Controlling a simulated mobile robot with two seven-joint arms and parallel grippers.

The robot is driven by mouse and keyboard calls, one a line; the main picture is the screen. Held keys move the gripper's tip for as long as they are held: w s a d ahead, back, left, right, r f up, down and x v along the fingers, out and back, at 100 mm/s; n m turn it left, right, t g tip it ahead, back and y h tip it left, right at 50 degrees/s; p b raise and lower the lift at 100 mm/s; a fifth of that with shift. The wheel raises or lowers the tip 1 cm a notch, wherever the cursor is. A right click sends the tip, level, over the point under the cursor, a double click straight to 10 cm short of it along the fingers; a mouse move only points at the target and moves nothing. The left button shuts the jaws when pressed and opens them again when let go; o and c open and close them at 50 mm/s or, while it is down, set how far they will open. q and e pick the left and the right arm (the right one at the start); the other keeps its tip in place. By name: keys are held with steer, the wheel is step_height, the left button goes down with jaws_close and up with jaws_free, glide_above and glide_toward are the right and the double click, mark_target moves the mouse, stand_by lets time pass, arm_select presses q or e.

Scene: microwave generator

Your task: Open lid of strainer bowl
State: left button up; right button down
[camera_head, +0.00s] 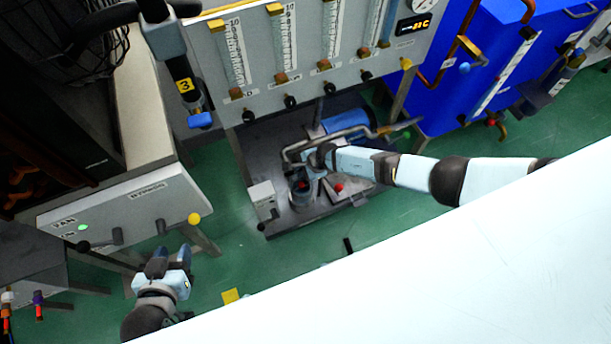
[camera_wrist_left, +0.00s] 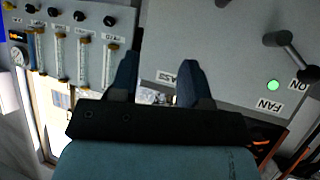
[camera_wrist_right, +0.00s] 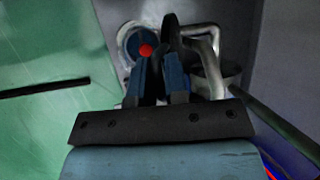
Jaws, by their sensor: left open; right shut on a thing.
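The strainer bowl (camera_head: 302,195) is a small grey cylinder on the low dark platform under the gauge panel. Its round rim (camera_wrist_right: 124,42) shows in the right wrist view, with a red spot near it. My right gripper (camera_head: 312,158) is just behind the bowl in the head view. Its fingers (camera_wrist_right: 161,75) are shut on a dark part beside the rim, seemingly the lid (camera_wrist_right: 172,35); the fingers hide most of the grip. My left gripper (camera_head: 168,258) is open and empty, low at the left and far from the bowl. Its spread fingertips (camera_wrist_left: 158,72) face a grey panel.
Bent metal pipes (camera_head: 345,135) and a blue cylinder (camera_head: 347,121) lie close to my right gripper. The gauge panel (camera_head: 305,55) stands above. A grey fan cabinet (camera_head: 120,208) stands near my left gripper. Green floor (camera_head: 260,260) is open between the arms.

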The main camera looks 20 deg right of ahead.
steer(key=w+g+b, duration=0.1)
steer(key=w+r+g+b, duration=0.1)
steer(key=w, duration=0.1)
steer(key=shift+w+m+g, duration=0.1)
steer(key=shift+m+g, duration=0.2)
steer(key=shift+w+b, duration=0.2)
steer(key=shift+b, duration=0.1)
arm_select(q)
steer(key=shift+w+d+f+h+b, duration=0.1)
steer(key=shift+w+d+h+b, duration=0.05)
steer(key=shift+d+h+b, duration=0.2)
arm_select(e)
steer(key=shift+w+r, duration=0.25)
steer(key=shift+w, duration=0.3)
arm_select(q)
steer(key=shift+t, duration=0.3)
arm_select(e)
steer(key=c, duration=1.3)
jaws_free()
steer(key=shift+a, duration=0.1)
arm_select(q)
steer(key=shift+f, duration=0.25)
arm_select(e)
steer(key=shift+o, duration=0.3)
steer(key=shift+r, duration=0.1)
